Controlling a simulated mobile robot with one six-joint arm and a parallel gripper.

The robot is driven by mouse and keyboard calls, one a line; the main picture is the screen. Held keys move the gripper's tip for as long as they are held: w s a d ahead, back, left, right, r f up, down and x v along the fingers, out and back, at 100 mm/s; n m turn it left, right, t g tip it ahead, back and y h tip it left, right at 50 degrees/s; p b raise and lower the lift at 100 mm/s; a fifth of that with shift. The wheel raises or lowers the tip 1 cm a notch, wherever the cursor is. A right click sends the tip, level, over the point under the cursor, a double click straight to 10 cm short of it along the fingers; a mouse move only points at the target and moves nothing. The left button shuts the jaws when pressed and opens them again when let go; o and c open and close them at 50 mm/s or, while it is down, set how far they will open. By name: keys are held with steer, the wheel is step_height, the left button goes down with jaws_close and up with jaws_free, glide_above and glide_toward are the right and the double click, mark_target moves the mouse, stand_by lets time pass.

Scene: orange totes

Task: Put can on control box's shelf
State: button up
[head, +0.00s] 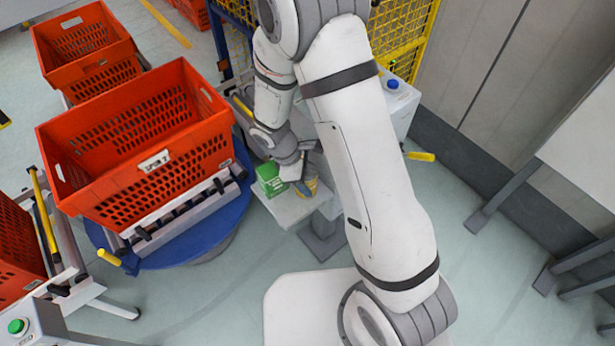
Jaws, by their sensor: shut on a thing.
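The control box (401,108) is pale grey with a blue button, partly hidden behind my arm. Its small white shelf (287,212) juts out low in the middle of the view. My gripper (300,183) is over the shelf and shut on the can (310,187), which looks yellow and dark blue. My gripper covers part of the can. I cannot tell whether its base touches the shelf.
A green box (270,180) stands on the shelf just left of my gripper. A big orange tote (140,150) sits on a blue round turntable (190,245) to the left. Yellow mesh fencing (405,30) is behind. Open floor lies to the right.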

steer(key=shift+f, duration=0.1)
steer(key=o, duration=1.2)
steer(key=s+b+v, duration=0.1)
steer(key=v, duration=1.1)
steer(key=s+d+r+m+t+y, duration=0.1)
steer(key=s+d+r+m, duration=0.3)
steer(key=d+r+m, duration=0.1)
steer(key=s+d+r+m+t+y, duration=0.1)
steer(key=s+d+r+m+y, duration=0.1)
steer(key=s+d+r+m, duration=0.2)
steer(key=s+d+r+m+t+y, duration=0.1)
steer(key=s+d+r+m+t, duration=0.1)
steer(key=s+d+r+m, duration=0.2)
steer(key=shift+s+d+r+m, duration=0.15)
steer(key=shift+d+r+m, duration=0.45)
steer(key=shift+r+m, duration=0.15)
steer(key=shift+s+d+r+m, duration=0.15)
steer(key=shift+d+r+m, duration=0.45)
steer(key=shift+r+m, duration=0.1)
